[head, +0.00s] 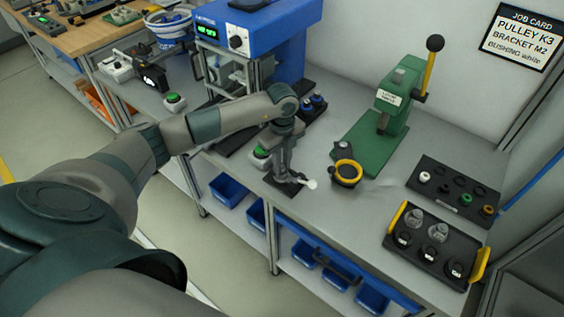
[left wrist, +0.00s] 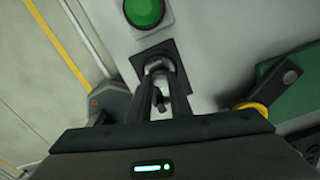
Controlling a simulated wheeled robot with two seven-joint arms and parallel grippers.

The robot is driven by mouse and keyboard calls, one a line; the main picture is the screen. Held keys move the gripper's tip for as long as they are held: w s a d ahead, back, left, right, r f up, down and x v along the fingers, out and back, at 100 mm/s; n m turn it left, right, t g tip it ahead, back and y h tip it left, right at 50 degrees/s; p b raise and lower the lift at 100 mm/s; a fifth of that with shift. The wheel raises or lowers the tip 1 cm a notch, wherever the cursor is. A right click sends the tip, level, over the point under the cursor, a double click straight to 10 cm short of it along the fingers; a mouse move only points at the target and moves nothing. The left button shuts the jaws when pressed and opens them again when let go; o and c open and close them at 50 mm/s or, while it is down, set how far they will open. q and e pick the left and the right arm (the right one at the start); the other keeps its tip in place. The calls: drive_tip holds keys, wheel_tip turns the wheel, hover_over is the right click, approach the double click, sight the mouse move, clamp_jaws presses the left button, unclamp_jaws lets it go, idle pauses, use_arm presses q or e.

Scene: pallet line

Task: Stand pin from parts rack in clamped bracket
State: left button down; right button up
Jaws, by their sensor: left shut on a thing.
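My left gripper (head: 283,172) points down over the dark clamp base (head: 290,188) near the bench's front edge. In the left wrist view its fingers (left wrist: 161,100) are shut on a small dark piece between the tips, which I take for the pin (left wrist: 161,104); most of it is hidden. A grey metal bracket (left wrist: 158,66) sits on the dark base plate (left wrist: 165,50), just beyond the fingertips. I cannot tell whether the pin touches it. A white-tipped lever (head: 311,184) sticks out right of the base. My right gripper is not in view.
A black parts rack (head: 467,182) and a yellow-handled tray (head: 412,254) stand at the right. A green press (head: 385,120) is behind, with a yellow-rimmed round fixture (head: 347,173) nearer. A green button (head: 262,152) is beside my gripper. A blue machine (head: 262,35) stands behind my arm.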

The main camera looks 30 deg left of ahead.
use_arm(q)
drive_tip(key=c, duration=1.6)
unclamp_jaws()
drive_tip(key=shift+r, duration=0.1)
drive_tip(key=shift+r, duration=0.1)
drive_tip(key=shift+r, duration=0.3)
drive_tip(key=shift+r+b, duration=2.35)
drive_tip(key=shift+r, duration=3.25)
